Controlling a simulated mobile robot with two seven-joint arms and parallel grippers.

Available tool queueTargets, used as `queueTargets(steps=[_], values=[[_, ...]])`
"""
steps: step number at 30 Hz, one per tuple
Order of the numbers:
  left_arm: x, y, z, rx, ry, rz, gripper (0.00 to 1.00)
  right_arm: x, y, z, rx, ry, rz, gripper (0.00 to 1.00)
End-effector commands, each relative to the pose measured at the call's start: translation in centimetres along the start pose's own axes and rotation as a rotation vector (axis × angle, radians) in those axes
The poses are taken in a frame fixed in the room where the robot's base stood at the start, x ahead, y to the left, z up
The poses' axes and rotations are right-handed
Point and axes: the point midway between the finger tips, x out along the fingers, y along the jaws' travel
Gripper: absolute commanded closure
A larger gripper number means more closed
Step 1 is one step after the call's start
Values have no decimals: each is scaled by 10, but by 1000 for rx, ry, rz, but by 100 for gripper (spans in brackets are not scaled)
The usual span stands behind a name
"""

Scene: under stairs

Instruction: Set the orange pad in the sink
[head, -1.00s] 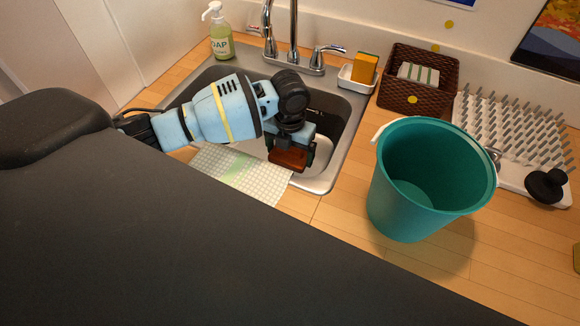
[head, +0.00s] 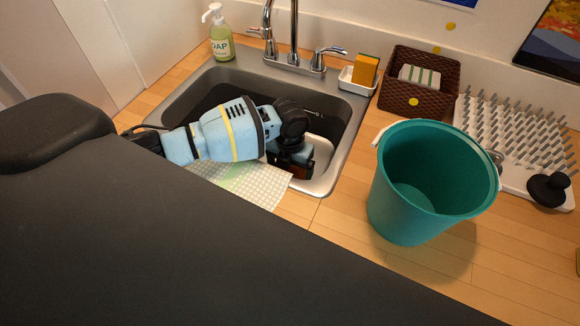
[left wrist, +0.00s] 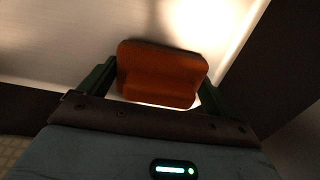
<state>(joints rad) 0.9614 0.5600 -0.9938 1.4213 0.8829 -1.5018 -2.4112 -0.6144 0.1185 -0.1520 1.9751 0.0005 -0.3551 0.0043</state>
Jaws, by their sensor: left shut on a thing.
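The orange pad (left wrist: 160,72) is between the two fingers of my left gripper (left wrist: 158,88) in the left wrist view, with a pale surface behind it. In the head view my left gripper (head: 290,165) is inside the near right part of the sink (head: 345,165), pointing down. Only a dark reddish bit of the pad shows there, and the gripper hides the rest. I cannot tell whether the pad touches the sink bottom. My right gripper is not in view.
A teal bucket (head: 388,200) stands right of the sink. A faucet (head: 293,40), soap bottle (head: 221,40), sponge (head: 366,69) in a white dish, brown basket (head: 440,70) and drying rack (head: 520,130) line the back. A checked cloth (head: 250,185) lies at the sink's near edge.

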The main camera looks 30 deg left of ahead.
Motion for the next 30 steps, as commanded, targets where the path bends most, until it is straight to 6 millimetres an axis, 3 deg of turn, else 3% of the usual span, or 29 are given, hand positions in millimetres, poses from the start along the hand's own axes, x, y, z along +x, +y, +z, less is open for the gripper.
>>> queueTargets(steps=[4,5,6,17,30], values=[[5,0,0,0,1,0,42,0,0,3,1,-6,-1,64],[4,0,0,0,1,0,6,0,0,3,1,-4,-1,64],[3,0,0,0,0,0,1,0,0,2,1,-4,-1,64],[-6,0,1,0,-3,0,0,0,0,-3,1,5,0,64],[-86,0,1,1,-4,-2,0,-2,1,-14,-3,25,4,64]])
